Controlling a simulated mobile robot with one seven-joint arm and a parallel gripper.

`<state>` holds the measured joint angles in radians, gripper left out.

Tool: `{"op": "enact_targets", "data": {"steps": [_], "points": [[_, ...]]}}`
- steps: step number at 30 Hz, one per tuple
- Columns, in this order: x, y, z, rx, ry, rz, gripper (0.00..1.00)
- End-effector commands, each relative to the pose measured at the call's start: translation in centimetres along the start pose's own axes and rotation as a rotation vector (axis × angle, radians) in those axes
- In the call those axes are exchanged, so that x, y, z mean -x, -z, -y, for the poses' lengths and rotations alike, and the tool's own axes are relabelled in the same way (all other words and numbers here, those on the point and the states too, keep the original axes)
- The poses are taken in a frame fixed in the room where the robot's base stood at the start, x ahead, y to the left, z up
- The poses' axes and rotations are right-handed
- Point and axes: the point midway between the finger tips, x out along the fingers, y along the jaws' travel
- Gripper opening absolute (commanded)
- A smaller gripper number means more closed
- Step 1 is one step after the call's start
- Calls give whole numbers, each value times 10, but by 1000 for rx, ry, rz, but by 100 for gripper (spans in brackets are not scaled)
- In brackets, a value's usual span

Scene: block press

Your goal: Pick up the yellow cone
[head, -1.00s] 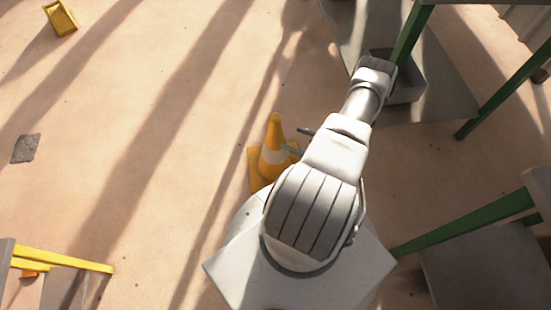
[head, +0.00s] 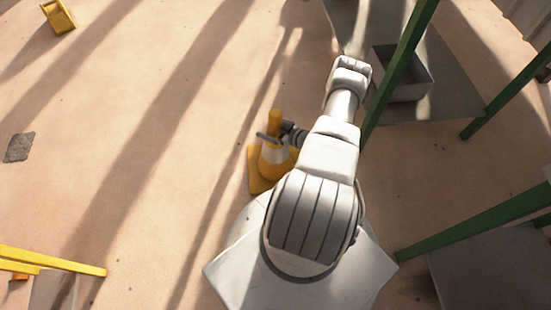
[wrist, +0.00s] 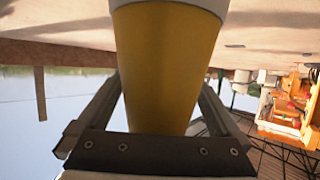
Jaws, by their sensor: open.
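The yellow cone (head: 262,176), with a pale band and a square base, stands upright on the floor, left of my arm in the head view. My gripper (head: 275,138) is at the cone's upper part, and one finger crosses in front of it. In the wrist view the cone's yellow upper part (wrist: 168,60) fills the space between my two open fingers, with the pale band at the top edge. The fingers lie on either side of the cone; I cannot tell whether they touch it. My arm hides the cone's right side in the head view.
A grey open box (head: 412,92) stands right of my arm, beside a green bar (head: 400,65). More green bars (head: 470,220) stand at the right. A yellow bar (head: 55,259) is at the lower left and a yellow block (head: 58,17) at the upper left.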

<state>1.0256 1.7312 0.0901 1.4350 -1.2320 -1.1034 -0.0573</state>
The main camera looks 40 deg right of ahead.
Motion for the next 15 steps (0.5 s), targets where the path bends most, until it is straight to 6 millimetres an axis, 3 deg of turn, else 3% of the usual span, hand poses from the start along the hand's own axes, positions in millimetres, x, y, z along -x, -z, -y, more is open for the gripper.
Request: {"op": "enact_targets", "data": {"steps": [6,15], "points": [[-2,0,0,0,-1,1,100],[-2,0,0,0,-1,1,48]]}}
